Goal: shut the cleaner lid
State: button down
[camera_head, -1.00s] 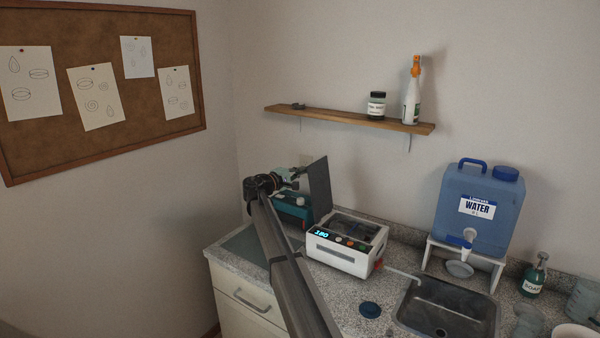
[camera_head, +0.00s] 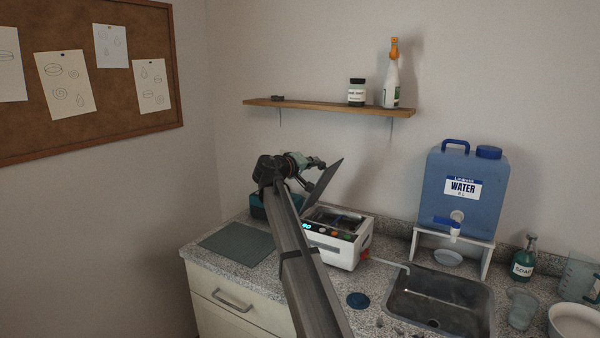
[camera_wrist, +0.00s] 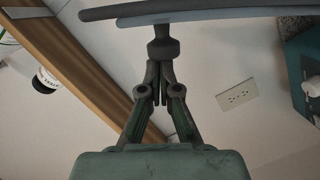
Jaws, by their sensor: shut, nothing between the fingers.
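The cleaner (camera_head: 338,250) is a white box on the counter with a lit display, buttons and an open top. Its dark flat lid (camera_head: 326,180) stands hinged at the left side, tilted over toward the opening and partly open. My gripper (camera_head: 321,164) is beside the lid's outer face, near its upper part. In the wrist view my gripper (camera_wrist: 163,48) is shut and empty, its tips at the edge of the dark lid (camera_wrist: 215,10); whether they touch it is hard to tell. My arm hides part of the cleaner's left side.
A teal box (camera_head: 258,207) stands behind my arm, left of the cleaner. A wooden shelf (camera_head: 330,107) with a jar and bottle is above. A grey mat (camera_head: 238,243) lies left.

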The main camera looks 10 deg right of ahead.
jog(key=s+d+f+m+t+y+b, duration=0.1)
jog(key=s+d+f+m+y+b, duration=0.1)
jog(key=s+d+f+m+b, duration=0.7)
jog(key=shift+s+d+f+y+b, duration=0.3)
jog(key=shift+s+d+f+b, duration=0.7)
jog(key=shift+f+b, duration=1.6)
jog(key=shift+w+d+f, duration=0.1)
jog(key=shift+w+d, duration=0.05)
jog(key=shift+d, duration=0.1)
